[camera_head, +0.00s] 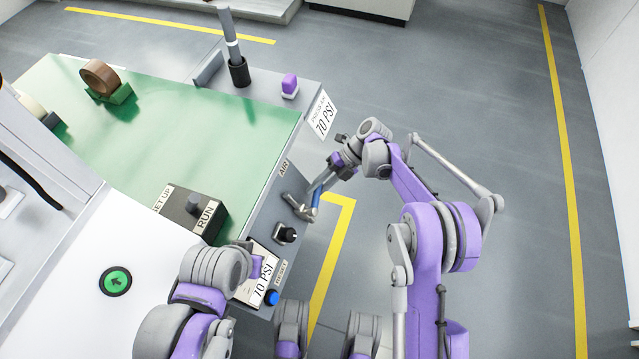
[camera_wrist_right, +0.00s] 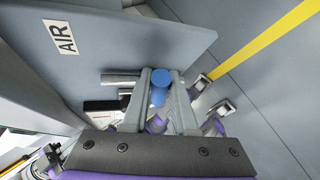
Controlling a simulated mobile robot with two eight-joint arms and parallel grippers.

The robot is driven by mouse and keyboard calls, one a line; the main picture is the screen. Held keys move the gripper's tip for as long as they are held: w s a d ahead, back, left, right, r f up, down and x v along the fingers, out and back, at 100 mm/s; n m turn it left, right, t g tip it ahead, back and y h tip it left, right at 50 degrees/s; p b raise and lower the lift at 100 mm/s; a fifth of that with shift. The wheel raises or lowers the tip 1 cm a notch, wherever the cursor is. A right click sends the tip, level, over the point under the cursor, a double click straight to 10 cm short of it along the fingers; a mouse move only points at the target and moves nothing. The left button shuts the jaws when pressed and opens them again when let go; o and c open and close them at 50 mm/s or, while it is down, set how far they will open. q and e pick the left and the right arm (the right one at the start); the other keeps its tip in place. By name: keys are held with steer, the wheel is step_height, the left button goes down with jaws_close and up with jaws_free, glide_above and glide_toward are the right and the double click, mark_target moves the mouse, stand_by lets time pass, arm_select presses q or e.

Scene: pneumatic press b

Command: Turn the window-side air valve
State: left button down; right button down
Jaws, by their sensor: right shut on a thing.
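The air valve has a blue handle (camera_head: 315,199) and a silver pipe body (camera_head: 300,208) on the grey side panel below the AIR label (camera_head: 283,168). My right gripper (camera_head: 319,188) reaches it from the right and is shut on the blue handle. In the right wrist view the blue handle (camera_wrist_right: 159,86) sits between the two grey fingers of the right gripper (camera_wrist_right: 161,76). The fingers hide part of the valve. My left gripper (camera_head: 256,267) is low in the head view beside the panel's front end, mostly hidden by its own arm.
A black knob (camera_head: 287,235) and a blue reset button (camera_head: 271,298) are on the panel near the valve. A 70 PSI sign (camera_head: 323,115) stands at the panel's far end. A run/set-up switch box (camera_head: 194,212) sits on the green table top (camera_head: 190,130). Floor to the right is clear.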

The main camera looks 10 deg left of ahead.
stand_by(0.3)
steer(key=c, duration=0.7)
jaws_free()
steer(key=shift+d, duration=0.1)
arm_select(q)
steer(key=shift+w+p+v, duration=0.2)
steer(key=shift+p+v, duration=0.8)
steer(key=shift+p, duration=0.05)
arm_select(e)
steer(key=v, duration=1)
steer(key=shift+d+r, duration=0.2)
steer(key=shift+r, duration=0.05)
steer(key=shift+w, duration=0.15)
